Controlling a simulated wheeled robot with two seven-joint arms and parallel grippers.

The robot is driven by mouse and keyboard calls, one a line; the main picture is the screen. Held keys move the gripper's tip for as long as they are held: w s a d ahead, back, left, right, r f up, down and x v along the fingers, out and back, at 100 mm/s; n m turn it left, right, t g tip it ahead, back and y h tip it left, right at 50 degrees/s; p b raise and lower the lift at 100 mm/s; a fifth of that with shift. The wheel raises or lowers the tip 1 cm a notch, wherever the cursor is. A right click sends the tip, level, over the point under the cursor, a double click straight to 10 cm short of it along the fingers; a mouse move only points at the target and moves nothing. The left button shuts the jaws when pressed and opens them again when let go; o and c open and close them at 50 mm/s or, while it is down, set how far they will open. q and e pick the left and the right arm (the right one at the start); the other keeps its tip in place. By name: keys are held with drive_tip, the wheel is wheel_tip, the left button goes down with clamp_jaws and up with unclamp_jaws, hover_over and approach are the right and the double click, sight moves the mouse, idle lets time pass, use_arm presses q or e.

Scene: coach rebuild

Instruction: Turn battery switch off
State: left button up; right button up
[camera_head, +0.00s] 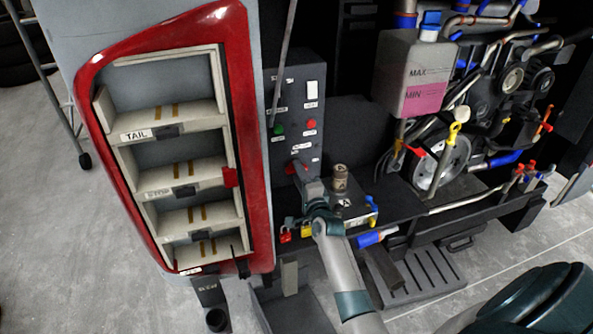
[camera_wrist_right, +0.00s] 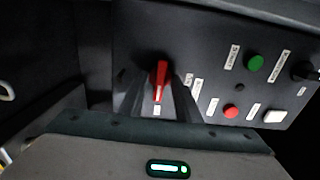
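The dark switch panel (camera_head: 296,110) stands upright beside the red-framed lamp unit. The red battery switch (camera_wrist_right: 161,75) is low on this panel; in the head view a bit of it (camera_head: 290,168) shows beside my gripper. My right gripper (camera_wrist_right: 158,98) points at the panel, with one dark finger on each side of the red handle and a visible gap between them. In the head view the right gripper (camera_head: 302,172) partly covers the switch. I cannot tell whether the fingers touch the handle. My left gripper is not in view.
A green button (camera_wrist_right: 256,62) and a red button (camera_wrist_right: 231,111) sit on the same panel. The lamp unit's red frame (camera_head: 244,90) is close on the left. Red and yellow padlocks (camera_head: 306,231), a small canister (camera_head: 340,178) and a coolant tank (camera_head: 413,75) are nearby.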

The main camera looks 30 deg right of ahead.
drive_tip(key=shift+o, duration=0.3)
drive_tip(key=shift+s, duration=0.1)
drive_tip(key=p+v, duration=0.4)
drive_tip(key=v, duration=0.5)
idle(0.4)
drive_tip(key=shift+a, duration=0.1)
drive_tip(key=b+v, duration=0.6)
drive_tip(key=v, duration=1.1)
drive_tip(key=shift+a, duration=0.15)
